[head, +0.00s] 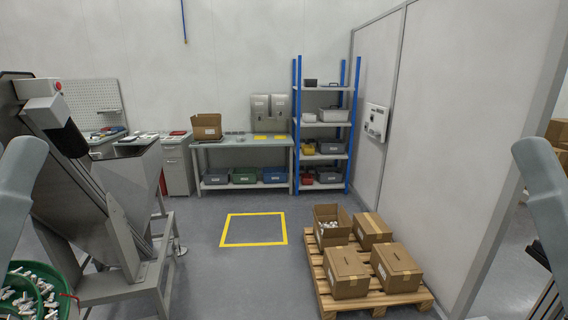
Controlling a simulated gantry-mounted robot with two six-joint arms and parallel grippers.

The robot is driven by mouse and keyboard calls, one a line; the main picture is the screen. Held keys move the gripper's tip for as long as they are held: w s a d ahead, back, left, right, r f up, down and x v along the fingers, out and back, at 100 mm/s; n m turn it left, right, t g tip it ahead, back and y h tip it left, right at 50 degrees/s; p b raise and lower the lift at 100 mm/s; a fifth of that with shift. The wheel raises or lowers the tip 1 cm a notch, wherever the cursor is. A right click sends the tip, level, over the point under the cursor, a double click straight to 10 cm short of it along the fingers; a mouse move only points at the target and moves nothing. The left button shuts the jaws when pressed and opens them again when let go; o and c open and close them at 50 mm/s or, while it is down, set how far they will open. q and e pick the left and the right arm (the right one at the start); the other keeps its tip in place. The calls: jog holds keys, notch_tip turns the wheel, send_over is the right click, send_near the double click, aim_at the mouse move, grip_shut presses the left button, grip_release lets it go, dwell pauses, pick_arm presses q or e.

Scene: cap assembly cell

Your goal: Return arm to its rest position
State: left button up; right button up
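Part of my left arm (14,190) shows as a smooth grey link at the left edge of the head view. Part of my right arm (545,185) shows as a similar grey link at the right edge. Both links run out of the picture. Neither gripper is in view, so I cannot see whether they are open or shut or hold anything.
A metal feeder machine (120,190) stands close on the left, beside a green bowl (62,290) of small white parts. A pallet (385,298) with cardboard boxes is at front right. A workbench (240,143) and blue shelf (352,120) stand behind. Floor around the yellow square (253,214) is clear.

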pick_arm(q)
notch_tip(320, 180, up, 33)
jog(key=p, duration=3)
notch_tip(320, 180, down, 7)
jog(key=b, duration=0.7)
jog(key=shift+w, duration=0.15)
jog(key=shift+o, duration=0.2)
jog(key=shift+f, duration=0.1)
